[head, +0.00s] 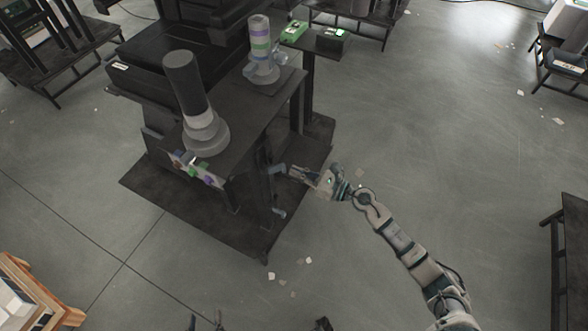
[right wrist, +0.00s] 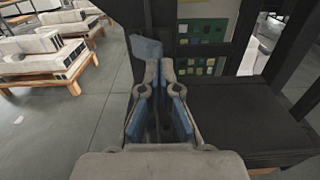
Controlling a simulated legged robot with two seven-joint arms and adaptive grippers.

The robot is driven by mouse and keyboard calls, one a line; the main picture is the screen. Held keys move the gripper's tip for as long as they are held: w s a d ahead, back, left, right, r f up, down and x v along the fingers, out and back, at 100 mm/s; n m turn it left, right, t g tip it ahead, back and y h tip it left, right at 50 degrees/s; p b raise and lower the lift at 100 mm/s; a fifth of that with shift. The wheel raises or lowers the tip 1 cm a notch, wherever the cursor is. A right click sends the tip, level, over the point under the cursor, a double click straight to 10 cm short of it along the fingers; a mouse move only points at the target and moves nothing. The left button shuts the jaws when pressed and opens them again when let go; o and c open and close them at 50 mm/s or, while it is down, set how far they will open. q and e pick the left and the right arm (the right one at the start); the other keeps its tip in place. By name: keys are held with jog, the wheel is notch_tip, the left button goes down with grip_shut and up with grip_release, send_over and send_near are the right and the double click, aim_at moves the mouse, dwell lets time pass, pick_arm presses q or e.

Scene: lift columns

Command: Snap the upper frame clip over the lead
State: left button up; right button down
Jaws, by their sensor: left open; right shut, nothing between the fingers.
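The upper frame clip (head: 279,168) is a small blue-grey piece on the side of the dark frame. It also shows in the right wrist view (right wrist: 146,48), just beyond my fingertips. My right gripper (head: 291,174) is shut and empty, its tips close beside this clip. I cannot tell whether they touch. In the right wrist view the fingertips (right wrist: 158,66) are together. I cannot make out the lead clearly against the dark frame, nor whether the clip is closed over it. My left gripper (head: 206,321) is open at the bottom edge, mostly cut off.
A second blue-grey clip (head: 279,211) sits lower on the frame. The dark table (head: 237,125) carries a dark-topped column (head: 187,85) and a striped column (head: 260,45). A green board (right wrist: 200,45) stands behind the clip.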

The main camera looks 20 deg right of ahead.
jog(key=v, duration=0.5)
jog(key=shift+d+b, duration=0.2)
jog(key=shift+b, duration=0.2)
jog(key=shift+a+f, duration=0.1)
